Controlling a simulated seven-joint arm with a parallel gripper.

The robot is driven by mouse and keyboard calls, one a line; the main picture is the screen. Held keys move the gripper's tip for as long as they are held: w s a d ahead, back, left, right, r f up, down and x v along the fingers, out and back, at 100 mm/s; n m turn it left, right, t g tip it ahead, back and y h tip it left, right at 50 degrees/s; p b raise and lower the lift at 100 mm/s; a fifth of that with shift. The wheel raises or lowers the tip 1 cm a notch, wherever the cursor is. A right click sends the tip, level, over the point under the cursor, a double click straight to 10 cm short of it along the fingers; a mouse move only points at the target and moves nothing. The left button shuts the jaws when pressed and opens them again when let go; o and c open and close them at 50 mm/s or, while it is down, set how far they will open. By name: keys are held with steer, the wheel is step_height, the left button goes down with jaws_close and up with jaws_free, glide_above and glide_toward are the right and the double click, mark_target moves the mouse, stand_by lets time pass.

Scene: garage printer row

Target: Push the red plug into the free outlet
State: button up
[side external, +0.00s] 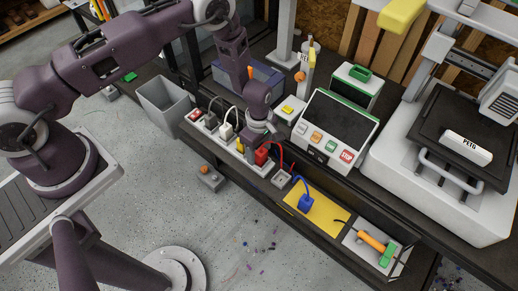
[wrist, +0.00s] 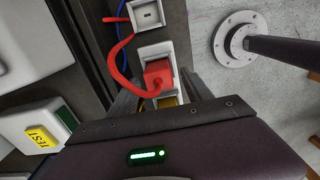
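The red plug (side external: 262,156) is a small red block with a red cable curving to the right. In the wrist view the plug (wrist: 158,76) stands over a white outlet housing (wrist: 157,50), lined up with it. Whether it sits fully in the outlet cannot be seen. My gripper (side external: 258,146) is low over the power strip (side external: 222,149), at the plug. In the wrist view the fingers of my gripper (wrist: 161,86) lie one on each side of the plug, close to its sides. Whether they press on it is unclear.
Black and white plugs (side external: 227,131) stand in the strip to the left. The red cable ends at a grey box (side external: 282,178). A control panel (side external: 335,132) rises close behind on the right.

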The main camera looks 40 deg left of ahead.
steer(key=shift+r, duration=0.15)
step_height(320, 180, up, 7)
steer(key=shift+f, duration=0.1)
stand_by(0.4)
step_height(320, 180, up, 13)
steer(key=w+m+t, duration=0.1)
steer(key=m, duration=0.2)
step_height(320, 180, up, 14)
steer(key=m+t+h, duration=0.1)
steer(key=m, duration=0.3)
glide_above(259, 150)
steer(key=s+a, duration=0.2)
steer(key=s, duration=0.1)
steer(key=s+a+r+m+t, duration=0.2)
steer(key=s+r+m, duration=0.3)
steer(key=s+r, duration=0.4)
steer(key=s+a+r+m, duration=0.1)
steer(key=s+a+m, duration=0.1)
steer(key=s, duration=0.4)
steer(key=s+a+r+m+t+y, duration=0.1)
steer(key=s+m, duration=0.3)
steer(key=s, duration=0.3)
steer(key=shift+s+a+r+t, duration=0.2)
steer(key=shift+a+r+t, duration=0.1)
steer(key=shift+a+r, duration=0.1)
